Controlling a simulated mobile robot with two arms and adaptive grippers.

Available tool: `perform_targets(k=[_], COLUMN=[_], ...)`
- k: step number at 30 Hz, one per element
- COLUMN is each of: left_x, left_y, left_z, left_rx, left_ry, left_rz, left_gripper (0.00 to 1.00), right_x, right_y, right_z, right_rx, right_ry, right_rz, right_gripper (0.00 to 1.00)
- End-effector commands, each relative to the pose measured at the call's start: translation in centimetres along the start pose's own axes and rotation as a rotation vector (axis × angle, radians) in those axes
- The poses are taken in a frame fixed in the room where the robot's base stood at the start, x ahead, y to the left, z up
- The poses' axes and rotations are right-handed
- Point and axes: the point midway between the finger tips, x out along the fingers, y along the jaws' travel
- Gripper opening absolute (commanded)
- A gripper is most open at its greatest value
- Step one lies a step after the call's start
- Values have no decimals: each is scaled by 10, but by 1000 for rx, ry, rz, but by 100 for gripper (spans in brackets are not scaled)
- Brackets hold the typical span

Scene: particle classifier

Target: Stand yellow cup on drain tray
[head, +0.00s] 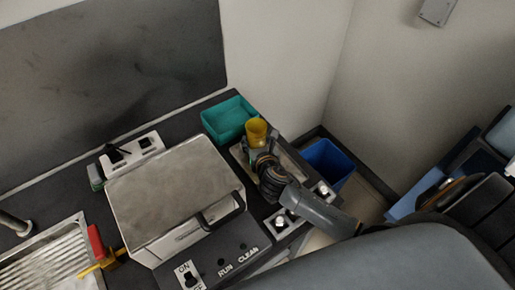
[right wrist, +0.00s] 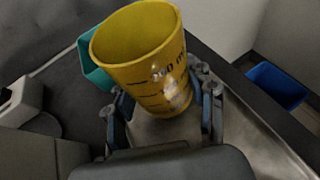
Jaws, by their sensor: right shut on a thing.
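The yellow cup (head: 256,128) is upright or slightly tilted, with its open mouth up, near the back right of the counter. It also shows large in the right wrist view (right wrist: 140,62), with dark measuring marks on its side. My right gripper (head: 259,153) is shut on the cup, one finger on each side of its lower part in the right wrist view (right wrist: 163,112). A ribbed metal draining surface (head: 45,262) lies at the far left of the head view, well away from the cup. My left gripper is not in view.
A teal bin (head: 229,119) stands just behind the cup. A shallow metal tray (head: 292,164) lies under my right gripper. A large metal box (head: 172,195) stands between the cup and the ribbed surface. A blue bin (head: 327,162) is at right. A red-handled thing (head: 96,243) borders the ribbed surface.

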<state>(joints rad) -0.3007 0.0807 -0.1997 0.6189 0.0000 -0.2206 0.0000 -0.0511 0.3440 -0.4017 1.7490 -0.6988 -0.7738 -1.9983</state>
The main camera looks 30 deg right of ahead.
Motion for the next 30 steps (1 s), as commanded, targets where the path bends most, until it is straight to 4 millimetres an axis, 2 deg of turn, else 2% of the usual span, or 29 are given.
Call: perform_targets(k=[6, 19, 20, 22, 23, 30], left_x=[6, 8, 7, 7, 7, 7], left_y=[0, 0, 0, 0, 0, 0], left_z=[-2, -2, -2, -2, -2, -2], left_rx=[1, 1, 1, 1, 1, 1], left_ry=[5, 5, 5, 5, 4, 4], left_rz=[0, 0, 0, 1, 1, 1], left_gripper=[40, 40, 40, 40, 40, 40], right_x=[12, 14, 14, 14, 14, 14], right_y=[0, 0, 0, 0, 0, 0], right_z=[-30, -36, -35, -35, -35, -35], right_rx=[0, -1, -1, -1, -1, -1], right_ry=[4, 2, 2, 2, 2, 2], right_rz=[-1, 0, 0, 0, 0, 0], right_gripper=[16, 16, 61, 75, 77, 77])
